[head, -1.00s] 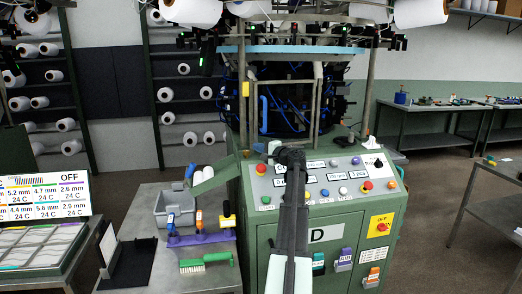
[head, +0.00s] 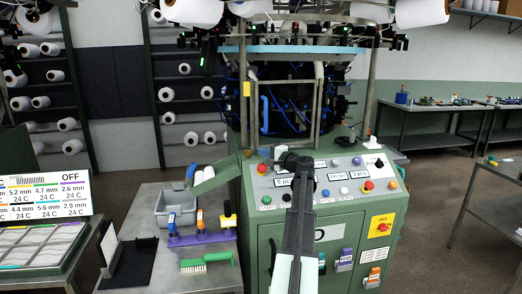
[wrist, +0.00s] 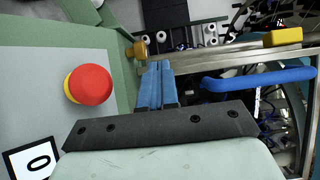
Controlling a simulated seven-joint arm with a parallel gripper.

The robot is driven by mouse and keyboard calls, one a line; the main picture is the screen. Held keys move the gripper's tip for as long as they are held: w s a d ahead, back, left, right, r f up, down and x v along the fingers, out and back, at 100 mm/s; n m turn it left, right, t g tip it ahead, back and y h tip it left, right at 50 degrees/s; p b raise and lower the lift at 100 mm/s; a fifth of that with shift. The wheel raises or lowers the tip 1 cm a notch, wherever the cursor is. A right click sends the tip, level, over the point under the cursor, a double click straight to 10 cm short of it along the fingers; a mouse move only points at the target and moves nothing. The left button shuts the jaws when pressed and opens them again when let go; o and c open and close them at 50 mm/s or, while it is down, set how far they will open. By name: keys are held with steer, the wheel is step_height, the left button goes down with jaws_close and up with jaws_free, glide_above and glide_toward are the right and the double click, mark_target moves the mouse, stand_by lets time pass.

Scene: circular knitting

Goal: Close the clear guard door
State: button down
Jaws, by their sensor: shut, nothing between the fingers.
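The clear guard door (head: 318,108) is a metal-framed panel at the front of the knitting machine, with a blue bar handle (head: 264,114) on its left side. Its clear pane is hard to make out, and I cannot tell how far it stands open. In the wrist view the blue handle (wrist: 258,77) lies right of my gripper (wrist: 154,72), apart from it. The blue fingers are together and empty, near the metal rail.
The sloped control panel (head: 338,188) carries several buttons, including a red one (wrist: 91,84) close to my gripper. A yellow block (wrist: 282,37) sits on the metal rail. A side table (head: 150,200) at left holds a grey bin and tools.

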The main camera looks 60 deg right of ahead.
steer(key=s+a, duration=0.5)
steer(key=s, duration=0.1)
steer(key=w+a+n, duration=0.1)
steer(key=w+a, duration=0.4)
steer(key=a, duration=0.2)
steer(key=s+d+r+m+g+h, duration=0.1)
steer(key=s+d+m+g+h, duration=0.35)
steer(key=d+m+h, duration=0.3)
steer(key=shift+n+t+h, duration=0.25)
steer(key=shift+n+t, duration=0.2)
steer(key=x, duration=1.3)
steer(key=shift+w, duration=0.15)
steer(key=x, duration=0.2)
steer(key=shift+w+d, duration=0.2)
steer(key=shift+w, duration=0.15)
steer(key=shift+s+a, duration=0.1)
steer(key=shift+a, duration=0.05)
steer(key=shift+s+a, duration=0.1)
